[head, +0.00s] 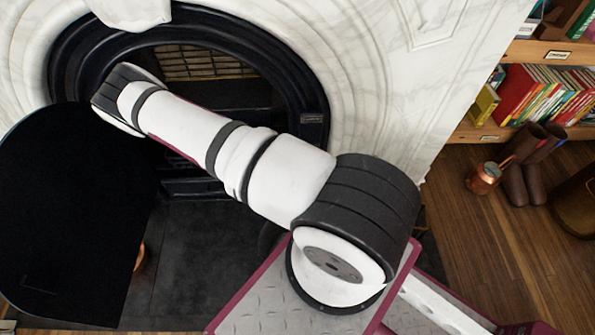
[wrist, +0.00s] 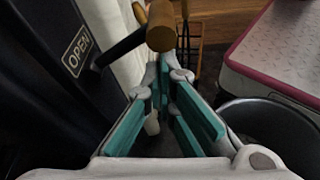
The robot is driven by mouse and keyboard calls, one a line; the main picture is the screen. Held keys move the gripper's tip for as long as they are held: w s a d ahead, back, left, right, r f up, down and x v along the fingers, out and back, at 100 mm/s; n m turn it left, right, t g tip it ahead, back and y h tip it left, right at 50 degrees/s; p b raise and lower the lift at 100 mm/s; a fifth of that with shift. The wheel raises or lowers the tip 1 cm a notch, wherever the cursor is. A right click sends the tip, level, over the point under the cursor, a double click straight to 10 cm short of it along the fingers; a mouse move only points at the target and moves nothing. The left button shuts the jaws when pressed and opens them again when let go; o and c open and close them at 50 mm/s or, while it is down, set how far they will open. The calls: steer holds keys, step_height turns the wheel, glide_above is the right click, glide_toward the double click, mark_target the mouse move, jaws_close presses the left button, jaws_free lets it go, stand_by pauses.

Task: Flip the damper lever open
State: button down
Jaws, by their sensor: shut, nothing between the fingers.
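The damper lever (wrist: 122,47) shows in the wrist view as a dark rod rising to the right from a black panel (wrist: 45,75). It ends in a tan, rounded knob (wrist: 162,36). An "OPEN" label (wrist: 77,51) is on the panel, left of the rod. My gripper (wrist: 167,75), with teal finger pads, is shut and empty. Its fingertips are close below the knob in the picture; I cannot tell if they touch it. In the head view my arm reaches to the upper left of the fireplace (head: 318,90), and the lever and fingers are hidden there.
A large black panel (head: 75,215) stands at the left of the hearth. A bucket (wrist: 265,125) is at the lower right in the wrist view. Bookshelves (head: 545,88), a copper mug (head: 484,178) and brown boots (head: 515,184) are at the far right, beside open wooden floor.

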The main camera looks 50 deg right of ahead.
steer(key=shift+w+d+r, duration=0.15)
steer(key=shift+w+r, duration=0.05)
steer(key=shift+r, duration=0.3)
steer(key=shift+d+r, duration=0.1)
stand_by(0.3)
steer(key=v, duration=1.2)
